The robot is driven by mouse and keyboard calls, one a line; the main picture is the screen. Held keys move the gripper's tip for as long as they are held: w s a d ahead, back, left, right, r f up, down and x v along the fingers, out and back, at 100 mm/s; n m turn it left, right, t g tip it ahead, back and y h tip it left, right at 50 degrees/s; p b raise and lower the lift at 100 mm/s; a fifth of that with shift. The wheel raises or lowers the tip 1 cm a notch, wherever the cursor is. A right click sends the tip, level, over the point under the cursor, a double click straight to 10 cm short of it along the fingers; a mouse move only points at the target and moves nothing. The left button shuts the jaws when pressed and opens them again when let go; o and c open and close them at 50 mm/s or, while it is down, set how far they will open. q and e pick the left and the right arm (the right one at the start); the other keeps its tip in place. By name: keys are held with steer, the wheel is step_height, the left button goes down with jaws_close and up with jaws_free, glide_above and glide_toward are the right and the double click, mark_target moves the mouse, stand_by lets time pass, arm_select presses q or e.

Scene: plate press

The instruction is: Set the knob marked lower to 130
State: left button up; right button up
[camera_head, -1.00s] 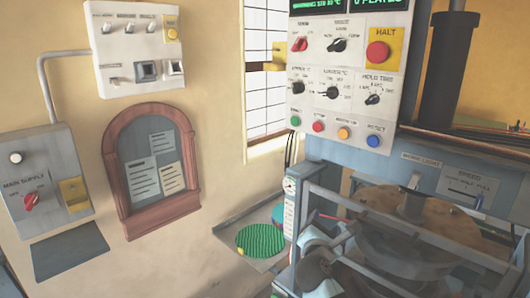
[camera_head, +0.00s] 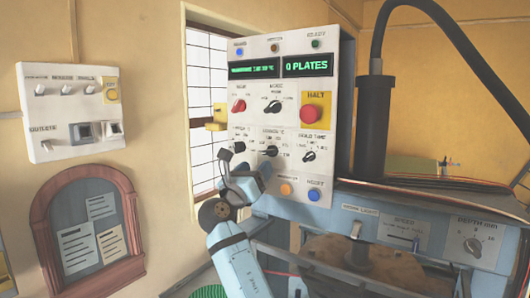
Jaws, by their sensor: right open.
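The lower knob (camera_head: 271,151) is a small dark knob in the middle of the lower row on the upright white control panel (camera_head: 262,90). Its scale is too small to read, so I cannot tell its setting. My right gripper (camera_head: 245,165) is raised in front of the panel's lower left part, just below and left of the lower knob. It is open, with nothing seen between its fingers. I cannot tell whether a finger touches the panel. The gripper hides part of the panel's bottom row of buttons. My left gripper is not in view.
The upper knob (camera_head: 239,147) and the hold time knob (camera_head: 309,156) flank the lower knob closely. A red halt button (camera_head: 311,113) sits above right. The press (camera_head: 365,265) stands below right, with a thick black hose above it.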

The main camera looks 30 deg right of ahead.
mark_target(270, 152)
steer(key=p+x, duration=0.1)
steer(key=x, duration=0.5)
steer(key=shift+d, duration=0.25)
steer(key=shift+w, duration=0.1)
steer(key=c, duration=0.9)
